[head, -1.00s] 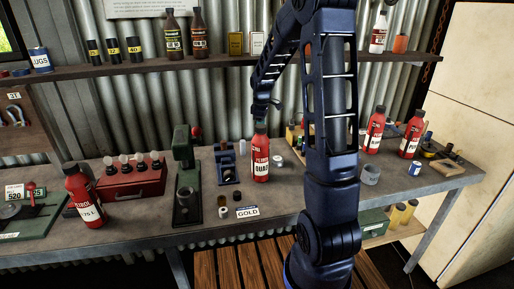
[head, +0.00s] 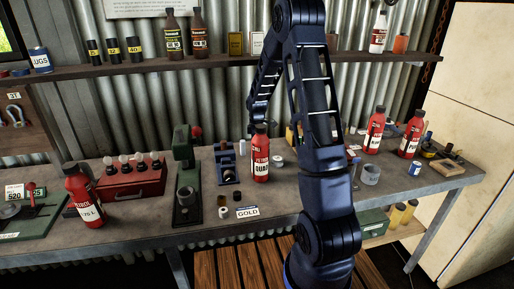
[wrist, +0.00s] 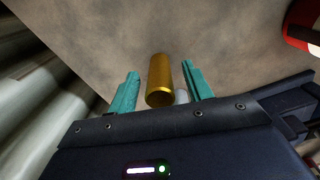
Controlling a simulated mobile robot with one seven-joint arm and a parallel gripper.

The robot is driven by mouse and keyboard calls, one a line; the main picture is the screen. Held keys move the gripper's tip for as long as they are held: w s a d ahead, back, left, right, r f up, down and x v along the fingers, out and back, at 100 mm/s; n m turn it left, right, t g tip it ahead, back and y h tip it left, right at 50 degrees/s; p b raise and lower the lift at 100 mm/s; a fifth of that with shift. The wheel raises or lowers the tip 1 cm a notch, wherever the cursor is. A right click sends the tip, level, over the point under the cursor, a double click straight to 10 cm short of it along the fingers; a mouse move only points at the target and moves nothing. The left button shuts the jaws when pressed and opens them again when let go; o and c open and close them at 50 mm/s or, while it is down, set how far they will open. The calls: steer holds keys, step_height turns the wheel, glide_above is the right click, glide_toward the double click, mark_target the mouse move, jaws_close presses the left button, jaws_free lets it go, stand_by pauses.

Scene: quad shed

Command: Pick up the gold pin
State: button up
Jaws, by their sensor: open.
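The gold pin (wrist: 160,82) shows in the wrist view as a smooth gold cylinder over the grey bench top. My gripper (wrist: 160,70) is open, with one teal finger on each side of the pin. Gaps show between the pin and both fingers, so it is not clamped. I cannot tell how far the pin lies from the fingers in depth. In the head view my arm reaches down behind a red bottle (head: 261,158). The fingertips are not visible there, and I cannot make out the pin. A card reading GOLD (head: 247,211) lies near the bench's front edge.
A red bottle (wrist: 305,25) stands at the upper right of the wrist view. A small pale object (wrist: 181,96) shows beside the pin. In the head view, a blue stand (head: 227,163) and a green press (head: 186,175) stand left of the bottle. The shelf (head: 140,67) runs behind.

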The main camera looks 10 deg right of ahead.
steer(key=shift+f, duration=0.4)
steer(key=shift+c, duration=0.2)
jaws_close()
steer(key=shift+r, duration=0.15)
